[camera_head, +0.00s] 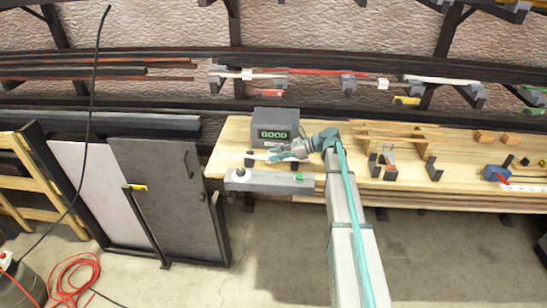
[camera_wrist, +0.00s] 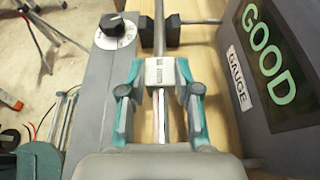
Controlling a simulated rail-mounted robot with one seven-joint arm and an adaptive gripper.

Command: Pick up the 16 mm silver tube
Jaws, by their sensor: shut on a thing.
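A thin silver tube (camera_wrist: 159,35) runs up the middle of the wrist view, between two dark supports (camera_wrist: 172,31). Its near part shows again between my fingers. In the head view my gripper (camera_head: 283,152) is low over the bench's left end, in front of the gauge box. The tube is too small there to make out clearly. I cannot tell whether it rests on the supports or is lifted slightly, and its diameter cannot be read.
The gauge box (camera_head: 275,129) reads GOOD and stands close on the right in the wrist view. A grey unit with a knob (camera_head: 271,181) is along the bench's front edge. Wooden strips (camera_head: 395,130) and black brackets (camera_head: 376,164) are to the right.

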